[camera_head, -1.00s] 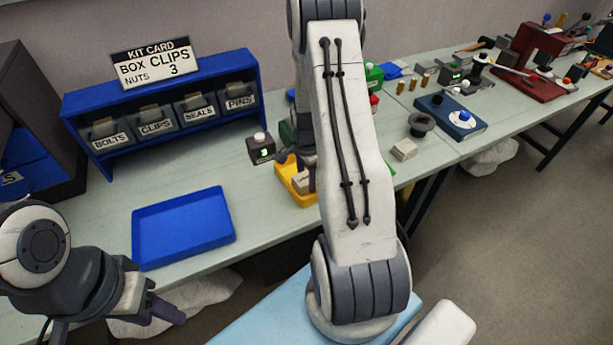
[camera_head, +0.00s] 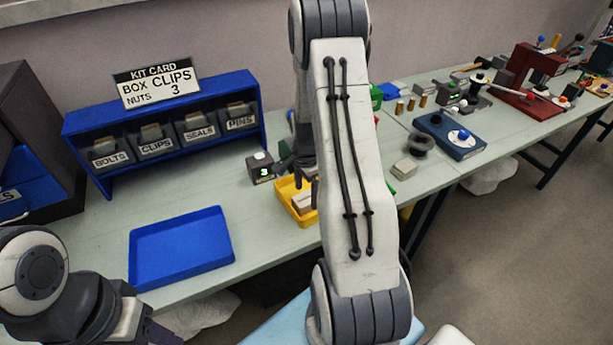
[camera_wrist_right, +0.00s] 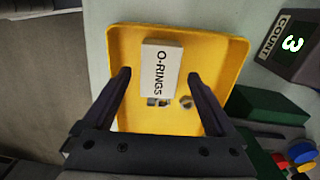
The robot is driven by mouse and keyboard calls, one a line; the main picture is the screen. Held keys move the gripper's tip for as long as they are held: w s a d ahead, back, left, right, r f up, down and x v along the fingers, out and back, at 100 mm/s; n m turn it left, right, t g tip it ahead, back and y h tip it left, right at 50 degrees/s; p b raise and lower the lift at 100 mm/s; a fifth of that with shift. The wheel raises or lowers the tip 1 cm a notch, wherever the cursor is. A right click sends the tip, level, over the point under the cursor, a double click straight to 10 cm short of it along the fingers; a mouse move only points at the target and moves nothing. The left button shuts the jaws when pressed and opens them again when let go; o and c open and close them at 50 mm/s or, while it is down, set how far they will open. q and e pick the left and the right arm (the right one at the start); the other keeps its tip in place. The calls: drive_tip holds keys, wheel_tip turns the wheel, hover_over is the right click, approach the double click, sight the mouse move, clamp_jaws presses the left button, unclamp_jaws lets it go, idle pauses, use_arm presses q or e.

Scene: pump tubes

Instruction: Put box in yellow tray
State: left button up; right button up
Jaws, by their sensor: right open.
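The yellow tray (camera_head: 283,190) is on the table, partly hidden behind my right arm. It fills the middle of the right wrist view (camera_wrist_right: 238,60). A white box (camera_wrist_right: 160,70) marked "O-RINGS" lies inside it, and small metal parts lie beside the box. The box also shows in the head view (camera_head: 301,203). My right gripper (camera_wrist_right: 159,76) is open above the tray, with its fingers apart on either side of the box in the picture. I see no finger contact with the box. My left gripper (camera_head: 158,333) is mostly cut off at the lower edge.
A counter (camera_head: 261,170) reading 3 stands beside the tray. An empty blue tray (camera_head: 182,245) is on the left. A kit card (camera_head: 155,82) reads "BOX CLIPS, NUTS 3" above labelled bins. A beige block (camera_head: 404,169) sits right of my arm. Table between the blue tray and bins is clear.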

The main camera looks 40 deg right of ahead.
sight(306, 197)
wheel_tip(306, 197, up, 9)
drive_tip(key=b, duration=0.1)
drive_tip(key=a+r+n, duration=0.4)
drive_tip(key=a+n, duration=0.3)
drive_tip(key=a, duration=0.6)
drive_tip(key=s+a+r+n, duration=0.1)
drive_tip(key=s+a+n, duration=0.15)
drive_tip(key=a, duration=0.35)
drive_tip(key=s+a+r+n, duration=0.2)
drive_tip(key=a+n, duration=0.2)
drive_tip(key=a, duration=0.1)
drive_tip(key=s+a+n, duration=0.5)
drive_tip(key=s+n, duration=0.1)
drive_tip(key=s, duration=0.1)
drive_tip(key=s+a+r+n+y, duration=0.1)
drive_tip(key=s+a+n, duration=0.3)
drive_tip(key=s+n, duration=0.3)
drive_tip(key=shift+s+a+r, duration=0.15)
drive_tip(key=shift+s+a, duration=0.25)
drive_tip(key=shift+s, duration=0.3)
